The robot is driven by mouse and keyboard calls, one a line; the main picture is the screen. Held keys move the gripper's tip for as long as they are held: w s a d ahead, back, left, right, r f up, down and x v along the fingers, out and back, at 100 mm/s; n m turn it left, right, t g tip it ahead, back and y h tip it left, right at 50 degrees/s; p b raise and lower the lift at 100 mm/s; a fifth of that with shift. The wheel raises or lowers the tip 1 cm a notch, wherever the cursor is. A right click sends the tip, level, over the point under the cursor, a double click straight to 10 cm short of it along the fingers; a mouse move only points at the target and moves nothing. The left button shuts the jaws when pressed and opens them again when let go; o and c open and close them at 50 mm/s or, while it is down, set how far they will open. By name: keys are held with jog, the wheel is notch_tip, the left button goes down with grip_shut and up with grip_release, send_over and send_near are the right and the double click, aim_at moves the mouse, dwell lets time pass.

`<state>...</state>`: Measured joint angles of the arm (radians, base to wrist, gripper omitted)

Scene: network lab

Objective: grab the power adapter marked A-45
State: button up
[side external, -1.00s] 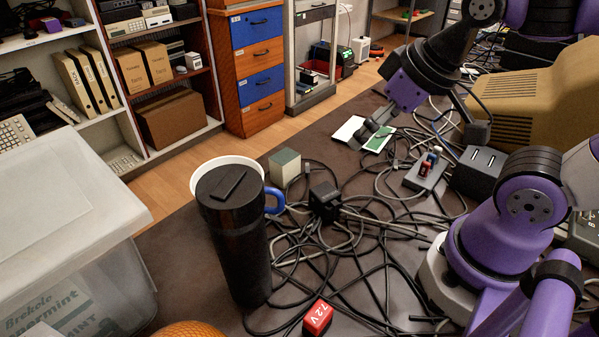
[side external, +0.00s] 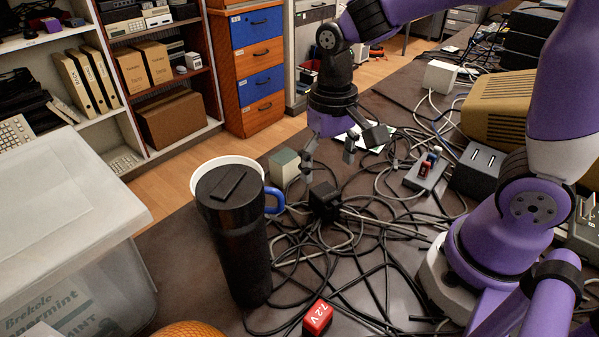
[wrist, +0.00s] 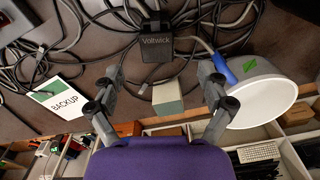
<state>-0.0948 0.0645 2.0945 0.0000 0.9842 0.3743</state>
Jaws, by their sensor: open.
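No A-45 marking is readable in either view. A black block-shaped adapter (side external: 324,201) sits among the cables in the side view. In the wrist view this black adapter (wrist: 155,40) reads "Voltwick". A pale block with a grey-green face (side external: 284,166) stands behind and left of it; the pale block also shows in the wrist view (wrist: 167,97). A white box with cables (side external: 440,77) lies farther back; its marking cannot be read. My gripper (side external: 329,160) is open and empty above the table, near the black adapter and pale block. Its fingers (wrist: 160,74) show apart in the wrist view.
A black tumbler (side external: 237,240) and a white mug with blue handle (side external: 273,200) stand at left. Tangled cables cover the middle. A red 7.2V block (side external: 317,318) lies in front. A power strip (side external: 426,172) lies right. A BACKUP card (wrist: 57,98) lies flat.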

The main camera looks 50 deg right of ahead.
aim_at(327, 192)
jog(key=f, duration=0.8)
jog(key=shift+w+d+f, duration=0.1)
jog(key=shift+d+f, duration=0.15)
jog(key=shift+f, duration=0.05)
jog(key=c, duration=1.4)
